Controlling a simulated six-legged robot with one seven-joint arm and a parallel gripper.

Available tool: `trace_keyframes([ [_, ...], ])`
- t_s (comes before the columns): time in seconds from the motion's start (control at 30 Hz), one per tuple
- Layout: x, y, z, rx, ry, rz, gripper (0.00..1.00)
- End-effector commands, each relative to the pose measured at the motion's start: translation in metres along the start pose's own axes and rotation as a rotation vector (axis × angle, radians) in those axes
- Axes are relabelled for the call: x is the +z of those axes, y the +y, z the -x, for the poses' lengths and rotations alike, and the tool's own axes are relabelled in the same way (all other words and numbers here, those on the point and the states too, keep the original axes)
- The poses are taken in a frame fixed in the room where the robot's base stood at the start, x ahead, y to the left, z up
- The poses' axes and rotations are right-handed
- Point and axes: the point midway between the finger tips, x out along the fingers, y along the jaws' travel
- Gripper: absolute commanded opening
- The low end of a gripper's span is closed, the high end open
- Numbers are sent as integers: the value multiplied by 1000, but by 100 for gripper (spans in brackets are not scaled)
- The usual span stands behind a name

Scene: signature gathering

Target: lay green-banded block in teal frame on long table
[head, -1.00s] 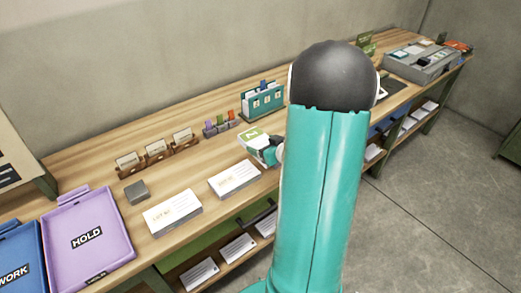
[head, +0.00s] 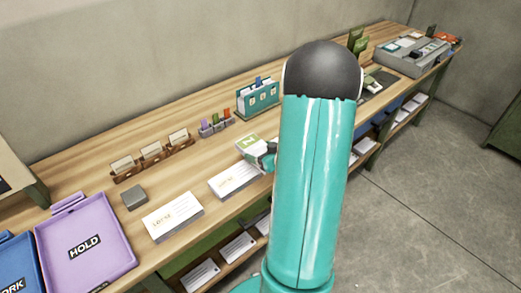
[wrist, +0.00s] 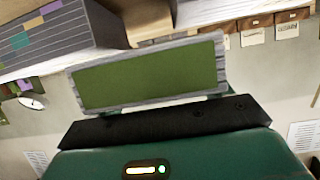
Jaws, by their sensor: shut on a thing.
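The green-banded block (head: 249,144) is a pale block with a green label on top. In the head view it is at my gripper (head: 265,158), over the middle of the long table (head: 75,165). In the wrist view a block with a green face and pale layered edges (wrist: 150,75) lies just past the dark bar of my gripper. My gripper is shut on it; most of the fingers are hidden. I cannot make out an empty teal frame. A teal holder (head: 262,97) with upright cards stands behind the block, and my arm hides part of the table.
White card stacks (head: 173,216) and (head: 235,181) lie along the front edge. A grey block (head: 134,196), wooden card stands (head: 151,157) and small coloured clips (head: 215,126) stand behind. A purple HOLD tray (head: 112,262) is at left, a grey box (head: 405,62) at far right.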

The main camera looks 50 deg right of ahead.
Motion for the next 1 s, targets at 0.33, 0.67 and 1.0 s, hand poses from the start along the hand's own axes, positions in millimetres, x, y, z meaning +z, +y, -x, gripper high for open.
trace_keyframes([
  [0.33, 5, 0, -4, 1, 2, 1, 43],
  [0.67, 5, -1, -5, 1, 1, 1, 99],
  [1.0, -6, 0, 14, 5, 0, 0, 99],
])
